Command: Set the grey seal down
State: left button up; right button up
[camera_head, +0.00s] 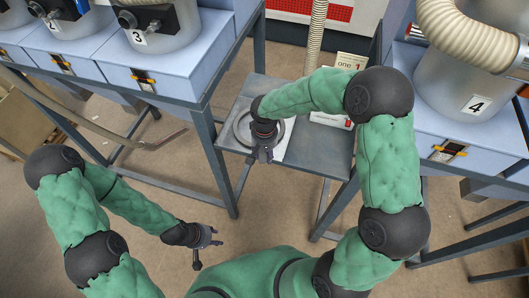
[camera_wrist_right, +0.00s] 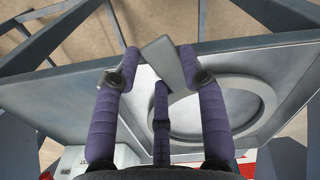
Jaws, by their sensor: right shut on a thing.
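The grey seal is a flat ring with a short tab. In the head view the seal (camera_head: 239,130) is over a pale sheet on the small grey table (camera_head: 325,150), partly hidden by my right gripper (camera_head: 262,156). In the right wrist view the seal (camera_wrist_right: 266,100) lies flat over the pale surface, its tab between the fingertips of my right gripper (camera_wrist_right: 160,64). That gripper is shut on the tab. I cannot tell whether the seal touches the surface. My left gripper (camera_head: 208,243) is open and empty, low over the floor, away from the table.
A sign with "one" (camera_head: 350,65) and a ribbed hose (camera_head: 316,40) are at the table's back. The table's front right is bare.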

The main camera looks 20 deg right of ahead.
jog(key=shift+f, duration=0.35)
jog(key=o, duration=1.2)
jog(key=shift+o, duration=0.2)
jog(key=shift+r, duration=0.1)
